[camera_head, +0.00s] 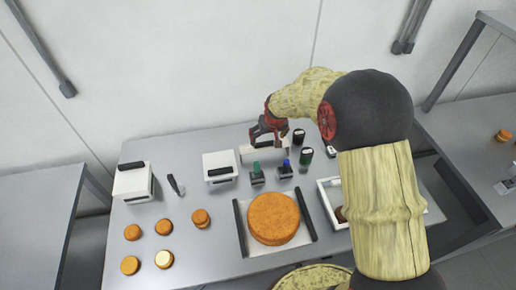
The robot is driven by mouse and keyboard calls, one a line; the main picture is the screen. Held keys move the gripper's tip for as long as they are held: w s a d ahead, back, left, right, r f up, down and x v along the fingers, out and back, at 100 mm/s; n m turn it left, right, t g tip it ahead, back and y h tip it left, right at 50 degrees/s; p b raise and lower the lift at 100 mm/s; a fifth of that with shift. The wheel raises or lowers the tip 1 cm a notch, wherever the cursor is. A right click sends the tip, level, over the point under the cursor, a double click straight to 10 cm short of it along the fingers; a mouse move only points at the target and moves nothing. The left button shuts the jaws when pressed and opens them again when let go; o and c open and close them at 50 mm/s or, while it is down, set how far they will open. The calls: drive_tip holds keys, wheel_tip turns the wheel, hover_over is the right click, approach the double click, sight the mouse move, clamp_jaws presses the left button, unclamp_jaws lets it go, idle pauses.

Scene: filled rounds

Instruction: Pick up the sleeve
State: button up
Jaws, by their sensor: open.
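My gripper (267,139) is at the back middle of the table, dark with red parts, its fingers pointing down. It is open. A pale, thin-walled piece with a dark opening (248,156) lies right below and left of it; this looks like the sleeve, but it is small and partly covered by the gripper. I cannot tell whether the fingers touch it or stand around it.
A large orange-brown round (273,217) sits on a tray with dark side bars. Several small rounds (163,227) lie at the left. White boxes (133,181) (219,165), green and blue-topped holders (285,170) and dark cylinders (306,156) stand nearby. A white-rimmed tray (327,201) is partly behind my arm.

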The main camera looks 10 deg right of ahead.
sight(265, 143)
drive_tip(key=shift+o, duration=0.6)
drive_tip(key=shift+x, duration=3.45)
drive_tip(key=shift+w+a+r, duration=0.1)
drive_tip(key=shift+w, duration=0.05)
drive_tip(key=shift+c, duration=0.5)
drive_tip(key=c, duration=1)
